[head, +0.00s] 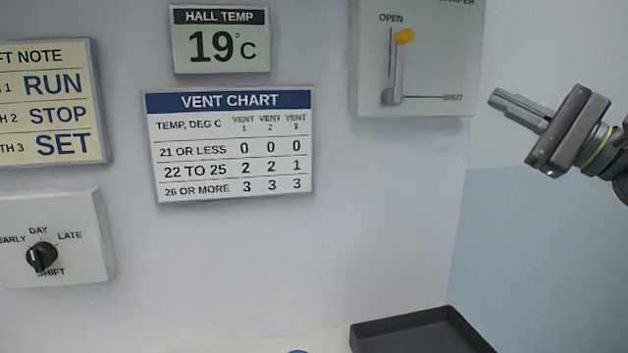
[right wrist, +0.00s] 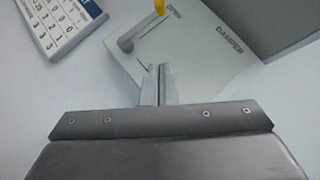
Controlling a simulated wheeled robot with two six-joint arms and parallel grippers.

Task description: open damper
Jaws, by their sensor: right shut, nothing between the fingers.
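The damper box (head: 450,60) is a pale panel on the wall at the upper right, marked OPEN at the top and SHUT at the right. Its grey lever (head: 398,75) with a yellow knob (head: 403,36) points up, close to the OPEN line. In the right wrist view the lever (right wrist: 140,33) and part of the yellow knob (right wrist: 159,6) show at the top. My right gripper (head: 494,97) is shut and empty, to the right of the box's lower right edge in the head view, apart from the lever. My left gripper is not in view.
A shift dial (head: 41,257), a note (head: 50,100), a vent chart (head: 232,145) and a hall temperature display reading 19 C (head: 221,42) are on the wall to the left. A dark tray (head: 420,330) lies below. The wall between is clear.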

